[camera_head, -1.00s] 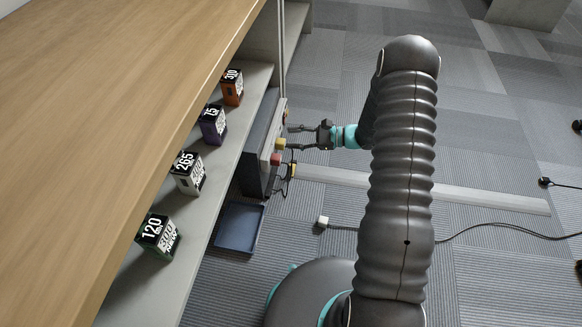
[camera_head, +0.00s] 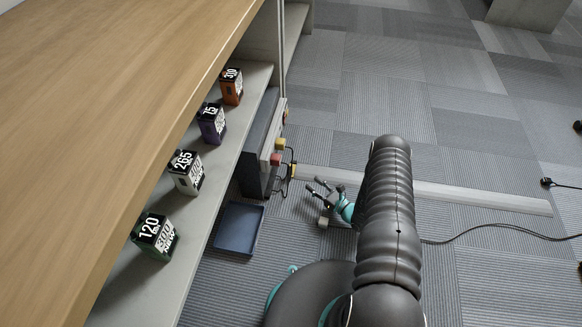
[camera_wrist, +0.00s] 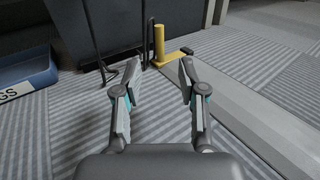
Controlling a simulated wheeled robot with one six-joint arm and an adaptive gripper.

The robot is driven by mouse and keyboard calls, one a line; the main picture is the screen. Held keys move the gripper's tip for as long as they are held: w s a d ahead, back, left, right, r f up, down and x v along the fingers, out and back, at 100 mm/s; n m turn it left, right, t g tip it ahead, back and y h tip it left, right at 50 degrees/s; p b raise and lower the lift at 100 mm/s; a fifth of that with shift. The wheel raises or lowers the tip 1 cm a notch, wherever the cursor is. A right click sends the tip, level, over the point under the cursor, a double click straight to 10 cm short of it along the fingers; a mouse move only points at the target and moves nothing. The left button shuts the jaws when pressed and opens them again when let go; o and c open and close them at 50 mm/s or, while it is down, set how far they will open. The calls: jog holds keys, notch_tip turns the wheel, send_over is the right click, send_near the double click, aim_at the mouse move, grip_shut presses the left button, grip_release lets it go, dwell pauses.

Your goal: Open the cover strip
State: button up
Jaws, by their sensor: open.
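The cover strip (camera_head: 470,197) is a long, flat, light grey band on the carpet, running right from near the cabinet. In the wrist view the strip (camera_wrist: 250,115) crosses the right side and lies flat. A yellow post with a foot (camera_wrist: 159,45) stands at its far end; it also shows in the head view (camera_head: 292,170). My gripper (camera_head: 315,188) is open and empty, low over the floor just on the near side of the strip. In the wrist view its fingertips (camera_wrist: 160,70) point toward the yellow post, apart from it. My arm hides part of the strip.
A grey panel with coloured buttons (camera_head: 259,150) stands at the shelf's end. A blue tray (camera_head: 238,228) lies on the floor below it. Several labelled boxes, including a green one (camera_head: 155,236), stand on the shelf. A black cable (camera_head: 490,228) runs across the carpet at right.

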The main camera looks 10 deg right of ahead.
aim_at(291, 167)
jog(key=x, duration=1.3)
jog(key=shift+a+b, duration=0.1)
jog(key=shift+b, duration=0.25)
grip_shut()
